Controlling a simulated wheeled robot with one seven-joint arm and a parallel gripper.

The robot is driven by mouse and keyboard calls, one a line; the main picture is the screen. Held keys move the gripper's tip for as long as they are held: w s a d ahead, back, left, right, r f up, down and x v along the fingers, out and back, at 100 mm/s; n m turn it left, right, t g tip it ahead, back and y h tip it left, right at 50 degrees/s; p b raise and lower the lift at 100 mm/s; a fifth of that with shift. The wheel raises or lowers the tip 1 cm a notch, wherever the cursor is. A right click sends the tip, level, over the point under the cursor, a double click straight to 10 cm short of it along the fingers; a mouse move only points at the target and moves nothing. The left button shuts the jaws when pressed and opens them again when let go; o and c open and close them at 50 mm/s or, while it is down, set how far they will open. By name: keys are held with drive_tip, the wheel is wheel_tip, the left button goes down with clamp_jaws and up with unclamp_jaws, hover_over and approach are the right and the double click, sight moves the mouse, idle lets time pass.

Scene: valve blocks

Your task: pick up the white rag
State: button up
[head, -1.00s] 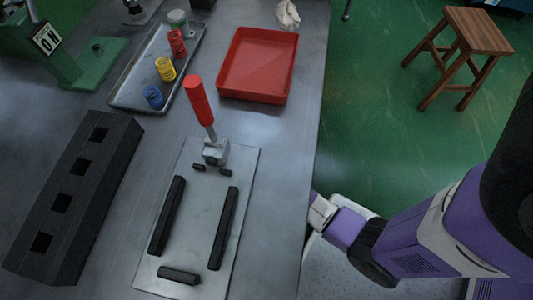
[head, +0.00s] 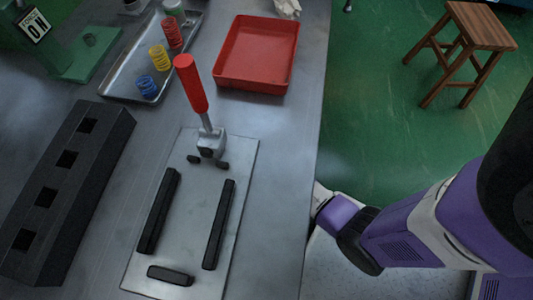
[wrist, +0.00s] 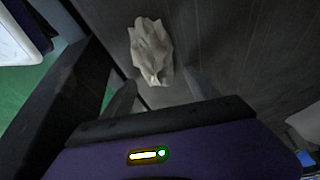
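The white rag (head: 287,8) is crumpled and lies at the far right of the grey workbench, cut by the top edge of the head view. In the wrist view the rag (wrist: 151,48) is a pale, peaked heap on a dark grey surface. My gripper (wrist: 160,90) is open, its two grey fingers spread apart with nothing held between them. The rag is ahead of the fingertips, roughly between their lines, and I see no contact. The head view shows my purple arm at the right, but I cannot make out the fingers there.
A red tray (head: 219,82) stands near the rag. A metal tray (head: 116,92) holds coloured springs. A red-handled clamp (head: 191,85) stands on a plate, with a black block (head: 105,150) at left. A wooden stool (head: 481,27) stands on the green floor.

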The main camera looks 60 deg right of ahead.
drive_tip(key=c, duration=1.3)
drive_tip(key=shift+r, duration=0.1)
drive_tip(key=shift+r+p, duration=0.35)
drive_tip(key=shift+r, duration=0.2)
wheel_tip(320, 180, up, 2)
drive_tip(key=shift+r+p, duration=0.1)
drive_tip(key=shift+p, duration=0.5)
drive_tip(key=shift+s+a+r, duration=0.1)
drive_tip(key=shift+s+a, duration=0.05)
drive_tip(key=shift+a, duration=0.4)
drive_tip(key=s+a, duration=0.1)
drive_tip(key=a, duration=0.4)
drive_tip(key=s+a+p, duration=0.1)
drive_tip(key=a, duration=0.5)
drive_tip(key=s+a+p, duration=0.1)
drive_tip(key=s+a, duration=0.1)
drive_tip(key=a, duration=0.3)
drive_tip(key=shift+s+a, duration=0.1)
drive_tip(key=shift+a, duration=0.05)
